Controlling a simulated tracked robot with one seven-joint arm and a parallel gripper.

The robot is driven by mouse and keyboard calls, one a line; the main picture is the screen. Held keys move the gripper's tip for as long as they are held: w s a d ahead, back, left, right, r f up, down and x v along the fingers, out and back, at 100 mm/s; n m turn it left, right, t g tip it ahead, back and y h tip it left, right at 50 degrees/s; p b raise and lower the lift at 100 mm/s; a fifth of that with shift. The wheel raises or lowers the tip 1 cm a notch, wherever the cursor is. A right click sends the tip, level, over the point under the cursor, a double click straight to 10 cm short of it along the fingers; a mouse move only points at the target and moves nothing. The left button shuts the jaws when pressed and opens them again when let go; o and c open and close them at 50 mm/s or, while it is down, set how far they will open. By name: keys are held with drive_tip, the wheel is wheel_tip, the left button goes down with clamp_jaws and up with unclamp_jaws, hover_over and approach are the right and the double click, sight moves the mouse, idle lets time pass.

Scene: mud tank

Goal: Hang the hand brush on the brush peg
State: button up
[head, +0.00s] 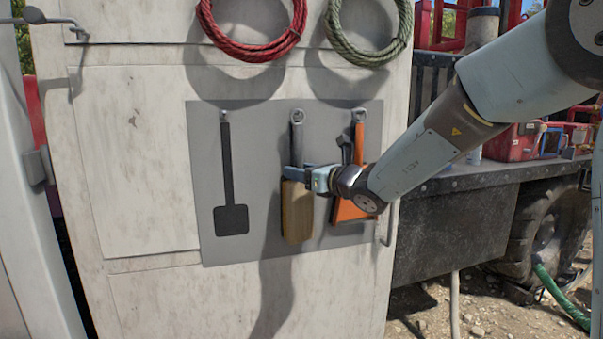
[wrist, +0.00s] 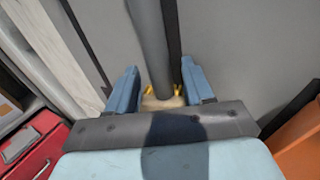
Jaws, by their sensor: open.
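The hand brush (head: 297,212) has a tan block and a dark grey handle (head: 297,146). It is upright against the grey board in the head view. The ring at the handle's top is at the middle peg (head: 297,114), and the brush appears to hang there. My gripper (head: 300,176) is at the lower handle, just above the block. In the wrist view its blue fingers (wrist: 158,80) are apart, one on each side of the grey handle (wrist: 150,45), with a gap on both sides. The tan block (wrist: 163,102) shows partly below. My wrist hides part of the brush.
An orange tool (head: 352,208) hangs close to the right of the brush, partly behind my wrist. A black scraper-shaped outline (head: 230,215) is left on the board (head: 260,235). Red (head: 250,55) and green (head: 370,58) rope coils hang above. A truck bed stands at right.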

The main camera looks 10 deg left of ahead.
drive_tip(key=shift+d, duration=0.1)
drive_tip(key=s+d+f+n+g+h, duration=0.2)
drive_tip(key=s+d+n+g+h, duration=0.1)
drive_tip(key=s+d+n, duration=0.65)
drive_tip(key=s+d+f+n+g+h, duration=0.2)
drive_tip(key=s+d+n, duration=0.4)
drive_tip(key=s+d, duration=0.6)
drive_tip(key=s+d+f+n+h, duration=0.1)
drive_tip(key=s+d+n+h, duration=0.3)
drive_tip(key=d, duration=0.5)
drive_tip(key=s+d+f+n+t+h, duration=0.1)
drive_tip(key=s+d+f+n+h, duration=0.1)
drive_tip(key=d+h, duration=0.4)
drive_tip(key=s+d+n, duration=0.1)
drive_tip(key=d+n, duration=0.1)
drive_tip(key=d, duration=0.2)
drive_tip(key=shift+s+d+n+t+h, duration=0.3)
drive_tip(key=shift+s+n, duration=0.05)
drive_tip(key=shift+s, duration=0.05)
drive_tip(key=shift+c, duration=0.5)
